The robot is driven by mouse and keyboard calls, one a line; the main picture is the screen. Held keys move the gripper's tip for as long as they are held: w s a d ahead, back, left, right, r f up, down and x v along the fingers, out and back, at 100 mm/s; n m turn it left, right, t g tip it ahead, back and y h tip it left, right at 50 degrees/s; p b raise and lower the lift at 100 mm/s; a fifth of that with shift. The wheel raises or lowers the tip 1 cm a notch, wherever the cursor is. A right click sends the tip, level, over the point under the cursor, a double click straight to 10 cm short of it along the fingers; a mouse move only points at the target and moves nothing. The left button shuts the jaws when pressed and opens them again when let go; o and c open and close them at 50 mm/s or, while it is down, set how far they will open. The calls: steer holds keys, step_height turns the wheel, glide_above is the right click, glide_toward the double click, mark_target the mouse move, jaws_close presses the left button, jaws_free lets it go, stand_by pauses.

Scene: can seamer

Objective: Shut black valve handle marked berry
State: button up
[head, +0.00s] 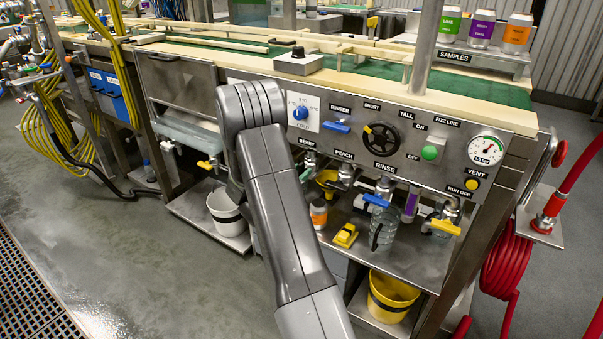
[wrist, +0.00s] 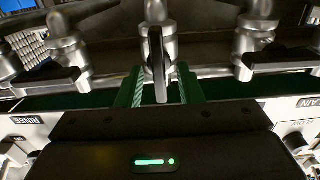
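The BERRY label (head: 308,141) is on the front panel, just right of my arm in the head view. A metal valve (head: 310,158) shows partly below it; its handle is not clear there. In the wrist view a black handle (wrist: 156,60) on a metal valve points along the view, between the two green fingers of my gripper (wrist: 160,88). The fingers are apart, with a gap on each side of the handle. No label for this handle is readable in the wrist view.
In the wrist view, black-handled valves stand at the left (wrist: 48,80) and right (wrist: 280,62), turned sideways. The head view shows a blue-handled valve (head: 377,201), a yellow block (head: 345,235) and a clear bottle (head: 383,230) near the lower shelf.

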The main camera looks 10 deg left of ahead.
steer(key=shift+w+d, duration=0.2)
steer(key=shift+w, duration=0.4)
jaws_close()
